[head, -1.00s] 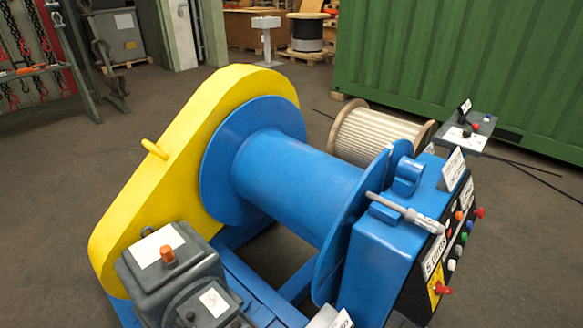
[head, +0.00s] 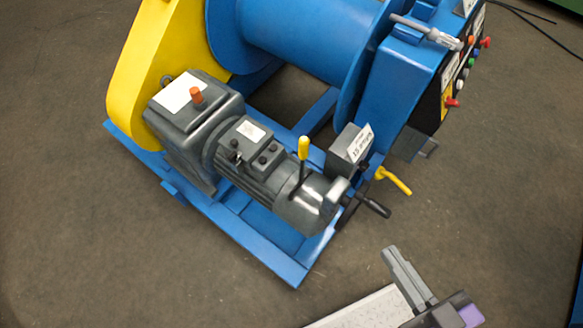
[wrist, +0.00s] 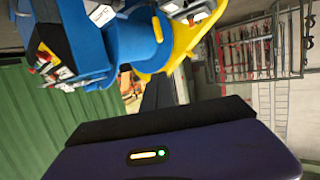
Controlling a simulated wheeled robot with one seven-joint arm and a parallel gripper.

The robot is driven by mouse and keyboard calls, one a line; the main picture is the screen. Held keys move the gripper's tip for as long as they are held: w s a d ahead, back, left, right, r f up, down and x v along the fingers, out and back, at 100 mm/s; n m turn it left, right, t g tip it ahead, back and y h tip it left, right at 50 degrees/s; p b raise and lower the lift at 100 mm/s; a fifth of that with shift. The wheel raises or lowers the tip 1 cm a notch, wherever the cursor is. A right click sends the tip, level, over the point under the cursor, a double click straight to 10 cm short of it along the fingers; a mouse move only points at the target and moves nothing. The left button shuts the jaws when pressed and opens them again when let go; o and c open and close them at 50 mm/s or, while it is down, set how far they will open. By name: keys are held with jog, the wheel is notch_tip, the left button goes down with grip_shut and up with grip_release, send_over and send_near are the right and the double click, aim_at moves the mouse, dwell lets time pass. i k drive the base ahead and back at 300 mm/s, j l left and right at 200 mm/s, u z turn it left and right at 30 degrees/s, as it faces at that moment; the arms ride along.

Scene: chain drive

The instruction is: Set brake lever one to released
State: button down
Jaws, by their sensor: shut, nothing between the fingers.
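A lever with a yellow grip (head: 303,148) stands roughly upright on the end of the grey motor (head: 262,170). A yellow handle (head: 394,180) sticks out to the right, near the frame's corner, and a black-ended handle (head: 373,205) projects from the motor end. I cannot read which of these is brake lever one. My gripper (head: 390,254) is at the lower right of the head view, apart from the machine and below these handles in the picture. Its dark fingers also show in the wrist view (wrist: 160,92); they are shut and empty.
The blue winch drum (head: 305,35) and yellow chain guard (head: 140,75) fill the upper part. A control box (head: 415,75) with coloured buttons stands at upper right. A small grey labelled box (head: 348,148) sits close beside the yellow-gripped lever. The floor (head: 480,190) around is clear.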

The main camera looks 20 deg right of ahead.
aim_at(304, 145)
jog(key=i+j+u, duration=0.15)
jog(key=u, duration=0.2)
jog(key=i+j+u, duration=0.15)
jog(key=u, duration=0.25)
